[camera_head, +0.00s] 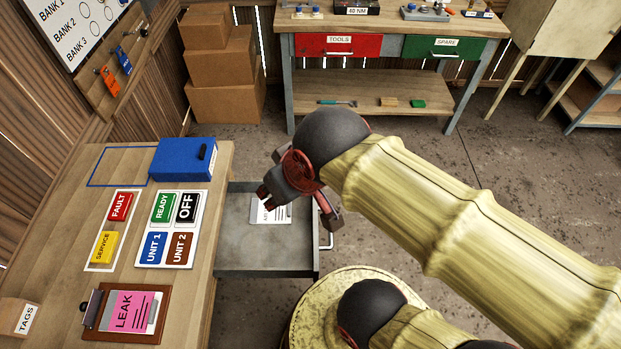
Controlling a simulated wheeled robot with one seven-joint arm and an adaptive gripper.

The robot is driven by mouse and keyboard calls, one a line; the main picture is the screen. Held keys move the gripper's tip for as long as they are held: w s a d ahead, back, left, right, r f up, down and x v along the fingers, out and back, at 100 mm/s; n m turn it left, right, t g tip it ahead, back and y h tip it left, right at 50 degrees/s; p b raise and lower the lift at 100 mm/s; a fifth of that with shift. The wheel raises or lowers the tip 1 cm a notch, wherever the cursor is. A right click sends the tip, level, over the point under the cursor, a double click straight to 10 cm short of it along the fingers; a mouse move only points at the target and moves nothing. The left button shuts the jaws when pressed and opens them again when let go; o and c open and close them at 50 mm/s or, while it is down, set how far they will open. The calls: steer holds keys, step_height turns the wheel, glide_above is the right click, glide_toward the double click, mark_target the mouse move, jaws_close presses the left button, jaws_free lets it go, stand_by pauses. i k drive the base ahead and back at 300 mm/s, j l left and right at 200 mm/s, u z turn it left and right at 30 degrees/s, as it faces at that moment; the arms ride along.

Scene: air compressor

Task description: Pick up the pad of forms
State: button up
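A white pad of forms (284,213) with printed dark lines lies in the open grey drawer (240,255) at the right side of the wooden bench. Its upper part and right side are partly hidden by my gripper. My gripper (298,208) is over the drawer and the pad, with its fingers spread apart. Nothing shows between the fingers. From this view I cannot tell how high the gripper is above the pad.
The bench (60,220) carries a blue box (183,160), colored label plates and a clipboard (162,325) with a pink LEAK sheet. A workbench (385,84) and stacked cartons (225,65) stand behind. The floor between is clear.

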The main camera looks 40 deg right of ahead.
mark_target(125, 312)
steer(key=l+u, duration=0.1)
steer(key=l, duration=0.45)
steer(key=k+l+u, duration=0.1)
steer(key=l, duration=0.4)
steer(key=u, duration=1.65)
steer(key=j+z, duration=0.35)
steer(key=j, duration=0.35)
steer(key=k+j+z, duration=0.1)
steer(key=j+z, duration=0.3)
steer(key=j, duration=0.25)
